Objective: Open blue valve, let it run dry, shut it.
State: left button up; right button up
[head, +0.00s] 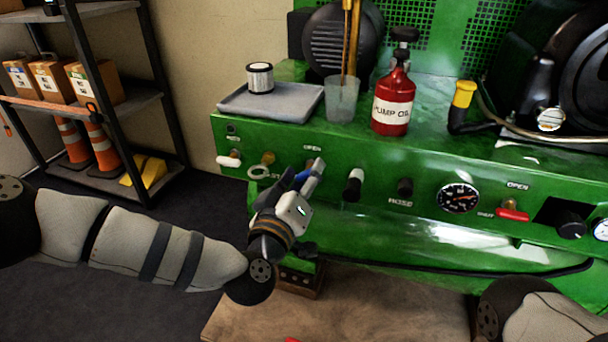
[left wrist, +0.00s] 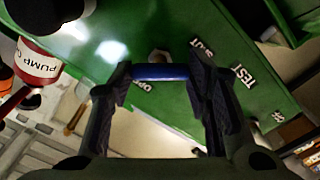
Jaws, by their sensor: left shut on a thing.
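The blue valve handle (left wrist: 160,72) is a short blue bar on the green machine's front panel. My left gripper (left wrist: 161,80) is shut on it, with one dark finger at each end of the bar. In the head view my left gripper (head: 303,178) is at the panel just below an OPEN label, and a little blue of the handle (head: 302,176) shows between the fingers. Most of the valve is hidden there. My right gripper is out of view; only part of my right arm shows at lower right.
The green panel (head: 330,207) also bears a white-handled valve (head: 229,160), a red-handled valve (head: 513,213), black knobs and a gauge (head: 457,198). On the ledge stand a grey tray (head: 290,108) with a can, a clear cup (head: 342,100) and a red PUMP OIL bottle (head: 393,105).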

pick_arm(q)
jog(key=n, duration=0.4)
jog(key=shift+f+n, duration=0.15)
jog(key=shift+n, duration=0.15)
jog(key=shift+n+b, duration=0.7)
jog(key=shift+n, duration=1.6)
jog(key=o, duration=1.2)
jog(key=shift+c, duration=0.2)
jog(key=v, duration=1.2)
